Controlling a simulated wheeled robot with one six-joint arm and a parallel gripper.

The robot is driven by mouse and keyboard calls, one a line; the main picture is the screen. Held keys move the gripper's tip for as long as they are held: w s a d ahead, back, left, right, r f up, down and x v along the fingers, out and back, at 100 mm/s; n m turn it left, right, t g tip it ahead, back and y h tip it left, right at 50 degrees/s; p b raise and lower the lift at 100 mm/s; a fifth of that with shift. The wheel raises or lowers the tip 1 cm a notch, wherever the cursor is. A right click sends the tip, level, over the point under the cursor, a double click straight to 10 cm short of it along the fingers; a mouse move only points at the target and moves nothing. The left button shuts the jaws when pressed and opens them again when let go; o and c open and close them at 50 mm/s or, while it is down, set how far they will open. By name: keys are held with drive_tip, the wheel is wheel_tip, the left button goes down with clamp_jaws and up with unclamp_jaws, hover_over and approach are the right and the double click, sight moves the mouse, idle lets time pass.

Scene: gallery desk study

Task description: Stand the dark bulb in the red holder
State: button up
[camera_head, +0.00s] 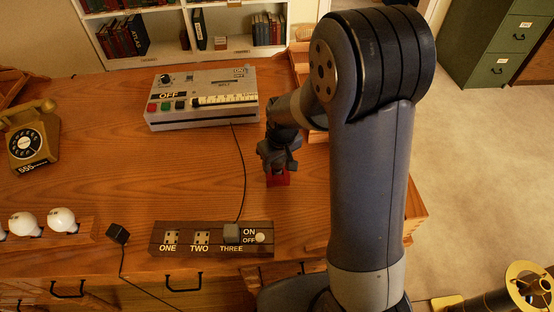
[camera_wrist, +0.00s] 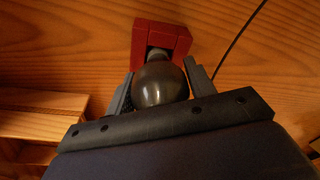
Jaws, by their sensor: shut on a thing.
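The dark bulb (camera_wrist: 160,84) is a glossy grey-brown globe in the wrist view. My gripper (camera_wrist: 158,90) is shut on it, with one finger on each side. The red holder (camera_wrist: 161,35) is a block right at the bulb's far end, and the bulb's narrow neck meets or overlaps it in the picture. I cannot tell whether the neck is seated in it. In the head view my gripper (camera_head: 278,165) is low over the desk, right above the red holder (camera_head: 279,179). The bulb is hidden there.
White bulbs (camera_head: 62,220) stand in a wooden rack (camera_head: 78,234) at left. A switch strip (camera_head: 212,251) with a plug in socket three is at the front. A grey control box (camera_head: 200,99) stands behind, and a telephone (camera_head: 32,140) is at far left. Wooden trays are close by at right.

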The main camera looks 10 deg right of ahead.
drive_tip(key=o, duration=0.8)
drive_tip(key=shift+o, duration=0.2)
drive_tip(key=r, duration=0.3)
drive_tip(key=s+r, duration=0.1)
drive_tip(key=r, duration=0.6)
drive_tip(key=shift+s+d+r, duration=0.25)
drive_tip(key=shift+d+r, duration=0.1)
